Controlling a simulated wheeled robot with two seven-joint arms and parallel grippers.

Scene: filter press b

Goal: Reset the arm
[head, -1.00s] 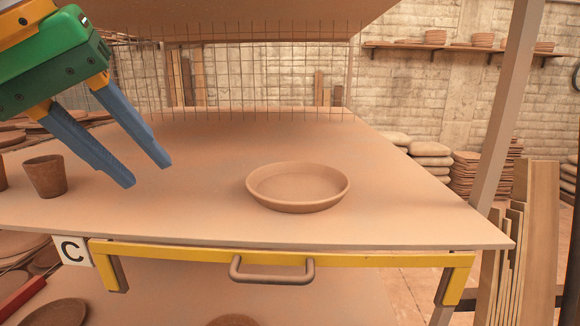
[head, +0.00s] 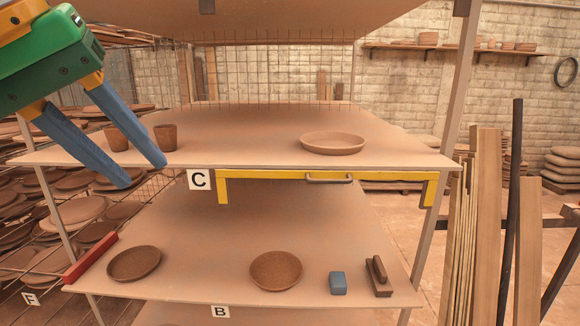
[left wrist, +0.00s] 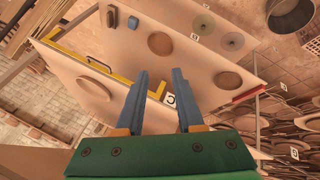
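My left gripper (head: 146,176) hangs at the upper left of the head view. Its two blue fingers are spread apart with nothing between them. It also shows in the left wrist view (left wrist: 162,78), open and empty. The fingers appear in front of the left part of shelf C (head: 240,150); I see no contact. My right gripper is in neither view.
A shallow clay dish (head: 333,143) and two small clay pots, one here (head: 166,138), stand on shelf C. Shelf B (head: 205,270) below holds two round dishes, a blue block (head: 338,283) and a brown handled tool (head: 378,276). Wooden planks (head: 486,220) stand at right.

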